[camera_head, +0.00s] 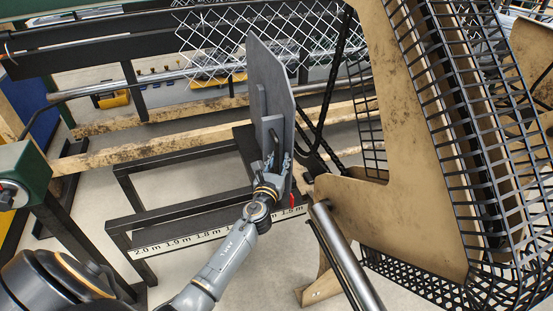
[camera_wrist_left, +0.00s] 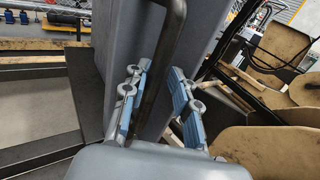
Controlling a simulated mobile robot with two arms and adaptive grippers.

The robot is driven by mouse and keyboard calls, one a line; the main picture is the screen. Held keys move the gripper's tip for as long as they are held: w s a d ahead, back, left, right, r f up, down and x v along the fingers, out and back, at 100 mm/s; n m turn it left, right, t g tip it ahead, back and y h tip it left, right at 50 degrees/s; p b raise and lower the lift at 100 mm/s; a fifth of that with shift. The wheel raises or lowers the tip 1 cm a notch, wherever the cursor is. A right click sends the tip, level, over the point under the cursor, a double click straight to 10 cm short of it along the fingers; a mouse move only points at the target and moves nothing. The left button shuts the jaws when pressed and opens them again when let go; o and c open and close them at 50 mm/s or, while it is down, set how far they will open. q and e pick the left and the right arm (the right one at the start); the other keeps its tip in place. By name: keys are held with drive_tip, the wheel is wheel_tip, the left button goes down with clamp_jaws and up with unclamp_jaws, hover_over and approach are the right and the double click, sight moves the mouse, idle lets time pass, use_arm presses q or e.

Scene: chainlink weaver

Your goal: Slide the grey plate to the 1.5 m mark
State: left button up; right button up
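The grey plate (camera_head: 270,85) stands upright on the dark rail frame. A dark bar handle (camera_wrist_left: 161,70) is on its near face. My left gripper (camera_head: 279,166) is at this handle. In the left wrist view its blue-padded fingers (camera_wrist_left: 160,105) lie on either side of the bar, with a gap visible on the right side, so they look open around it. A white scale strip (camera_head: 205,236) runs along the front of the frame, with 2.0 m at the left and 1.5 m at the right. A red pointer (camera_head: 292,201) below the plate is close to the 1.5 m label. My right gripper is out of view.
A large tan machine panel (camera_head: 400,150) with black mesh guards stands just right of the plate. Wire mesh (camera_head: 215,42) hangs behind it. A green box (camera_head: 22,172) is at the far left. The dark rail frame (camera_head: 165,217) is clear left of the plate.

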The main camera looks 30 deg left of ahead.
use_arm(q)
drive_tip(key=shift+a, duration=0.1)
idle(0.3)
drive_tip(key=shift+s, duration=0.4)
drive_tip(key=v, duration=1.1)
drive_tip(key=shift+d, duration=0.25)
drive_tip(key=shift+s, duration=0.1)
